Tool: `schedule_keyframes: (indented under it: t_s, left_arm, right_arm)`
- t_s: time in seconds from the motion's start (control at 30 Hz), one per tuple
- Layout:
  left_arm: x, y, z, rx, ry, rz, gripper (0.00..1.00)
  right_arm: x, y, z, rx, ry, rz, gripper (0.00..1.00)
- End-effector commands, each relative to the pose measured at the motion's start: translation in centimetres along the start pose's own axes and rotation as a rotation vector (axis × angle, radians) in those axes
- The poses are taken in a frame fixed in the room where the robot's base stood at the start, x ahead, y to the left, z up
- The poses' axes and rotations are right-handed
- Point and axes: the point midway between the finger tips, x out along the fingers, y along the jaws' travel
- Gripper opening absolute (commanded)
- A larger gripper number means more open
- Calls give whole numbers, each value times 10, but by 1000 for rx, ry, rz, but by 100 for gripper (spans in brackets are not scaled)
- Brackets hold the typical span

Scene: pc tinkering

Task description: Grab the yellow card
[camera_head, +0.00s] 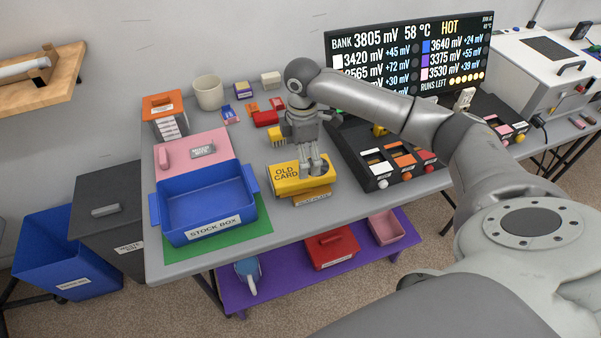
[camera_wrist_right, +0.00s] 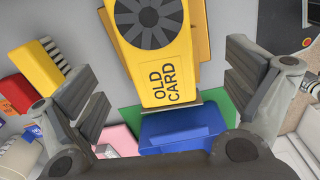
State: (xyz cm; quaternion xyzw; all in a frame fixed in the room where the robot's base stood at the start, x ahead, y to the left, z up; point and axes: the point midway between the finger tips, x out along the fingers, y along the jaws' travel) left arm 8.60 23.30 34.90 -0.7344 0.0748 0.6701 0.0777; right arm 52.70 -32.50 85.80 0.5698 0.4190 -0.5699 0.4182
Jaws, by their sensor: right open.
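The yellow card (camera_head: 289,177) is a box-like piece labelled OLD CARD with a dark round fan. It lies on a yellow-orange plate (camera_head: 312,198) near the table's front edge. In the right wrist view the card (camera_wrist_right: 158,75) shows between my fingers, label and fan facing the camera. My right gripper (camera_head: 312,160) is above the card's right part and hides some of it. In the right wrist view its fingers (camera_wrist_right: 168,95) are wide apart, one on each side of the card, with nothing between them in contact. My left gripper is not in view.
A blue stock box (camera_head: 213,226) stands left of the card on a green mat (camera_head: 262,229). A black module with several coloured slots (camera_head: 380,183) is close on the right. A yellow finned block (camera_head: 277,137), a red piece (camera_head: 265,118) and a display (camera_head: 410,60) stand behind.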

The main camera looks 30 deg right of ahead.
Motion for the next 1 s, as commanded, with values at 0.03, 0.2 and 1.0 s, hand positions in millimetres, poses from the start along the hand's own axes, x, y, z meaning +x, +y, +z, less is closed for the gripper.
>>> schedule_keyframes:
  t_s: [0.03, 0.2, 1.0]
  left_arm:
    - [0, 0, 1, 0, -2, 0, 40]
    - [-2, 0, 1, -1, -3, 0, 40]
    - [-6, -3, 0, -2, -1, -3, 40]
  right_arm:
    - [5, -1, 0, 0, -1, -2, 98]
    - [18, 0, 0, 1, -2, -2, 98]
    - [61, 2, -1, -1, -1, 1, 98]
